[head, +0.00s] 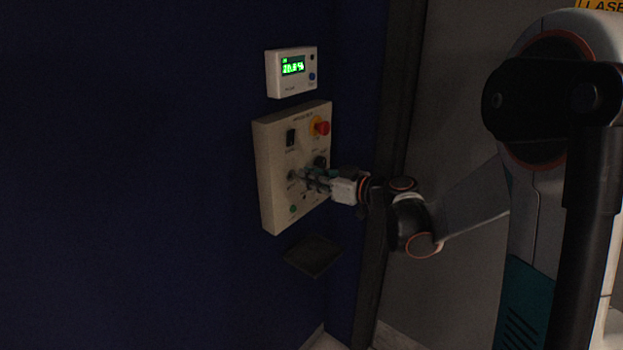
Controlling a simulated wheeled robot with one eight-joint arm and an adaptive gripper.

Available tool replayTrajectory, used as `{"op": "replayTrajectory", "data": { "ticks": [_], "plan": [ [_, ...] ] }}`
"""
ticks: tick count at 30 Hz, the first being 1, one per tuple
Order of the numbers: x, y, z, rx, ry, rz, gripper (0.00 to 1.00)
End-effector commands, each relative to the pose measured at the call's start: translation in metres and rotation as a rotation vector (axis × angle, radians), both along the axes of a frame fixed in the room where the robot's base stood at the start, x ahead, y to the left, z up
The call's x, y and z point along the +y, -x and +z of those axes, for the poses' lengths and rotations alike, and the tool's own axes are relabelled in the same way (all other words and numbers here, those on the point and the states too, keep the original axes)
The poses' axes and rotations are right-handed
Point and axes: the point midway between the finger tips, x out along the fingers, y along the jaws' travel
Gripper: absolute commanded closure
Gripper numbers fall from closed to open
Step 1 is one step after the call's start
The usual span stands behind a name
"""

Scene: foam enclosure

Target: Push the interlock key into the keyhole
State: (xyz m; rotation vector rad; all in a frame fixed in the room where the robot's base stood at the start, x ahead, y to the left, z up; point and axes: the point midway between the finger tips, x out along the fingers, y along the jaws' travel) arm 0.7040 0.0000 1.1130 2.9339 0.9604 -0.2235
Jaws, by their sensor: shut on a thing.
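The cream control panel (272,180) is fixed to the dark blue wall. My gripper (309,180) is at the panel's lower middle, reaching in from the right. It is shut on the interlock key, a small pale piece (301,177) at its fingertips. The key points left toward a round dark fitting (292,176), which looks like the keyhole. The view is too small and dark to tell whether the key tip touches the fitting or is inside it. The fingers hide part of the panel behind them.
The panel also carries a red emergency button (322,128), a black switch (291,138), a dark knob (320,162) and a green light (293,209). A display box (291,73) is above. A dark shelf (313,256) juts out below. A dark post (396,120) stands right.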

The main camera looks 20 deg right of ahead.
Motion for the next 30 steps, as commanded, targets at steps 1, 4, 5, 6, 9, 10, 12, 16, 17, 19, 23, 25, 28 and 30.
{"op": "replayTrajectory", "data": {
  "ticks": [1,4,5,6,9,10,12,16,17,19,23,25,28,30],
  "plan": [
    [0.0,0.0,0.0,0.0,0.0,0.0,1.0],
    [0.0,0.0,0.0,0.0,0.0,0.0,1.0],
    [0.0,0.0,0.0,0.0,0.0,0.0,1.0],
    [0.0,0.0,0.0,0.0,0.0,0.0,1.0],
    [0.0,0.0,0.0,0.0,0.0,0.0,1.0],
    [0.0,0.0,0.0,0.0,0.0,0.0,1.0],
    [0.001,-0.001,0.0,0.0,0.0,0.0,1.0],
    [0.003,-0.003,0.0,0.0,0.0,0.001,1.0],
    [0.003,-0.004,0.0,0.0,0.0,0.001,1.0],
    [0.004,-0.005,0.0,0.0,0.0,0.001,1.0],
    [0.006,-0.007,0.0,0.0,0.0,0.001,1.0],
    [0.007,-0.009,0.0,0.0,0.0,0.001,1.0],
    [0.008,-0.01,0.0,0.0,0.0,0.0,1.0],
    [0.009,-0.012,0.0,0.0,0.0,0.0,1.0]
  ]
}}
